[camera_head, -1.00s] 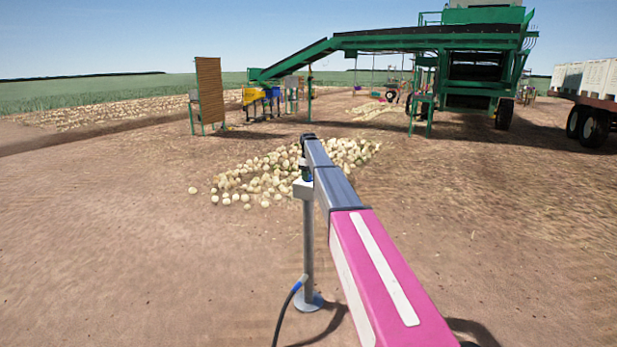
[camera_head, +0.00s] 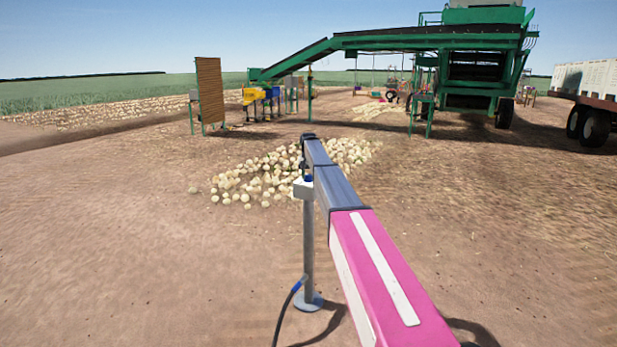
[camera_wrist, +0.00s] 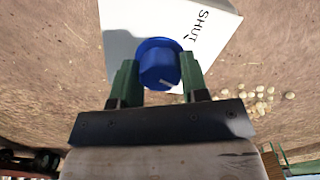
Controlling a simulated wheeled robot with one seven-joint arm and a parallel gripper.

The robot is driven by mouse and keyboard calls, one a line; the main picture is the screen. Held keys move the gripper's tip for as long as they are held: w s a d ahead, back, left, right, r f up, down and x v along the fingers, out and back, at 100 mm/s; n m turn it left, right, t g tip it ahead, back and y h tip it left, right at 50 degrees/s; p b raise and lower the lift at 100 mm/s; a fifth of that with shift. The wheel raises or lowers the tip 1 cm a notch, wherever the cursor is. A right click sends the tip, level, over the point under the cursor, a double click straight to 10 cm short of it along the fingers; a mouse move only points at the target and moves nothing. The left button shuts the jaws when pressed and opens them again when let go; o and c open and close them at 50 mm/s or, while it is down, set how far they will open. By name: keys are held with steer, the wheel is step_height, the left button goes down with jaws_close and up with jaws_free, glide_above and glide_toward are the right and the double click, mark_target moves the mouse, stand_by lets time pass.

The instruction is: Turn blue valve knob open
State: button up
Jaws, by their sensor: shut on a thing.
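The blue valve knob (camera_wrist: 158,66) sits on a white box (camera_wrist: 125,22) marked "SHUT" in the wrist view. A short pale mark shows on the knob near its lower right edge. My gripper (camera_wrist: 158,76) has its two green fingers on either side of the knob and is shut on it. In the head view the white box (camera_head: 303,190) stands on top of a grey post (camera_head: 308,245). The knob there is small and mostly hidden by the end of my arm. Any word for the open position is not visible.
A blue-ended black hose (camera_head: 288,303) runs from the post's foot. Onions (camera_head: 245,183) lie in a pile on the soil behind the post. A green elevator (camera_head: 400,40) and a trailer (camera_head: 590,95) stand farther back. The ground left of the post is clear.

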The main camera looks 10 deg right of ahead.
mark_target(308, 175)
steer(key=m, duration=0.3)
steer(key=shift+m, duration=2.2)
steer(key=o, duration=0.9)
steer(key=shift+o, duration=0.2)
step_height(308, 175, up, 11)
steer(key=shift+f, duration=0.1)
